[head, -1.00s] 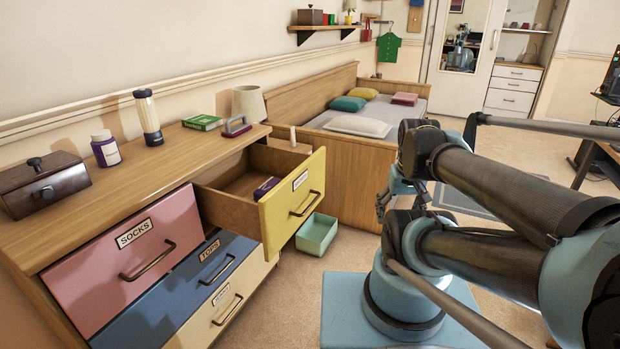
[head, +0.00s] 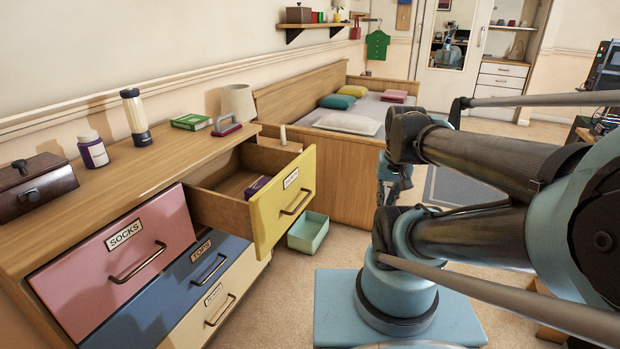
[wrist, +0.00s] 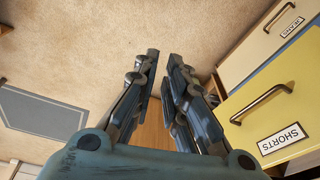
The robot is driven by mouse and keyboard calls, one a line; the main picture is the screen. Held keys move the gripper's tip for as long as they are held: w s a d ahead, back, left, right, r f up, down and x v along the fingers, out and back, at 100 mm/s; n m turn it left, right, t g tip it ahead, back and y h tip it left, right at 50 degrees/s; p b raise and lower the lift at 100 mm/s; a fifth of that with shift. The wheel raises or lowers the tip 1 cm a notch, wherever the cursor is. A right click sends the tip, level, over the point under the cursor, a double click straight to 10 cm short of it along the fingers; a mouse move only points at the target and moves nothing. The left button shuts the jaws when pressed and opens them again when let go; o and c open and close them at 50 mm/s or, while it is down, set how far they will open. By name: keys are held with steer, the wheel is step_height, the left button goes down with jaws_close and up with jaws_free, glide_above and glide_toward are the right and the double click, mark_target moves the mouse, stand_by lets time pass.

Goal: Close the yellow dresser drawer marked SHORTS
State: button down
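The yellow drawer (head: 283,205) stands pulled out at the upper right of the dresser (head: 205,160). Its front has a dark bar handle, and a small purple box (head: 256,187) lies inside it. In the wrist view the yellow drawer (wrist: 285,92) is at the right, with its handle and the label SHORTS readable. My gripper (wrist: 162,58) is in front of the drawer front, to one side of it and apart from it. Its two fingers are spread with nothing between them.
The pink SOCKS drawer (head: 112,266), blue drawer (head: 200,285) and cream drawer (head: 222,308) look closed. A green bin (head: 308,232) stands on the floor beyond the yellow drawer, near the bed (head: 335,170). A jar, bottle and other items stand on the dresser top. Carpet in front is clear.

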steer(key=w+a+r+m+y, duration=0.1)
steer(key=w+a+m, duration=0.3)
steer(key=w+m, duration=0.4)
steer(key=w+a+r+m+g+y, duration=0.15)
steer(key=w+a+m, duration=0.3)
steer(key=w, duration=0.55)
steer(key=w+a+r+m, duration=0.2)
steer(key=w+a+m, duration=0.2)
steer(key=w+m, duration=0.45)
steer(key=w+a+f, duration=0.4)
steer(key=a+f, duration=0.2)
steer(key=f, duration=0.4)
steer(key=shift+f, duration=0.2)
steer(key=shift+w, duration=0.1)
